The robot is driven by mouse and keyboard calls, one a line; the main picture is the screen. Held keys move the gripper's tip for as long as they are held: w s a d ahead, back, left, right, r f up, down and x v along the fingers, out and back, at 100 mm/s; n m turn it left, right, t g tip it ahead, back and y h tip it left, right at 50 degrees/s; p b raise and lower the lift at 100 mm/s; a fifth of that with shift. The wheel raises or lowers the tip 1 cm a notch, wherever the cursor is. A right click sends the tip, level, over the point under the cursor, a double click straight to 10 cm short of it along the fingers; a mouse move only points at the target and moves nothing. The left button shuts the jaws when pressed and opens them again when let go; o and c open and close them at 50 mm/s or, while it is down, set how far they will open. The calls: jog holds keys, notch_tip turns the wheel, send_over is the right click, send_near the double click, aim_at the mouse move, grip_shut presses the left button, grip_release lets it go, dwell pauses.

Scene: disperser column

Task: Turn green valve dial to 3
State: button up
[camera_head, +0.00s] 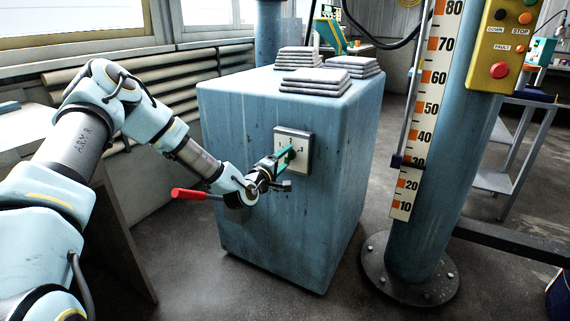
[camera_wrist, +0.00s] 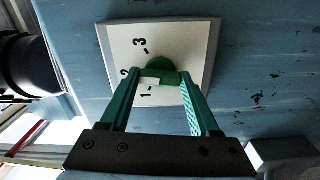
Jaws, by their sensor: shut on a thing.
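The green valve dial (camera_wrist: 158,66) sits on a white plate (camera_wrist: 195,38) marked 1, 2 and 3. The plate (camera_head: 304,138) is on the front face of the blue cabinet. In the wrist view my gripper (camera_wrist: 161,78) has its green fingers on either side of the dial's grip bar and is shut on it. A pale mark on the bar lies near the 1 and 2; its exact setting is hard to read. In the head view my gripper (camera_head: 285,158) reaches the plate from the left and hides most of the dial.
The blue cabinet (camera_head: 240,120) carries stacks of folded grey cloths (camera_head: 318,77). A red handle (camera_head: 190,193) shows left of the cabinet, near my wrist. A blue column (camera_head: 425,200) with a number scale (camera_head: 435,80) and a yellow button box (camera_head: 497,45) stand at right.

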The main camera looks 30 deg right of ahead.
jog(key=m+b, duration=0.3)
jog(key=m, duration=0.2)
jog(key=shift+f+m, duration=0.15)
jog(key=shift+m, duration=0.25)
jog(key=m+b, duration=0.3)
jog(key=m, duration=0.1)
jog(key=shift+m, duration=0.3)
jog(key=o, duration=1.4)
jog(key=shift+c, duration=0.2)
jog(key=v, duration=1.1)
jog(key=shift+w, duration=0.1)
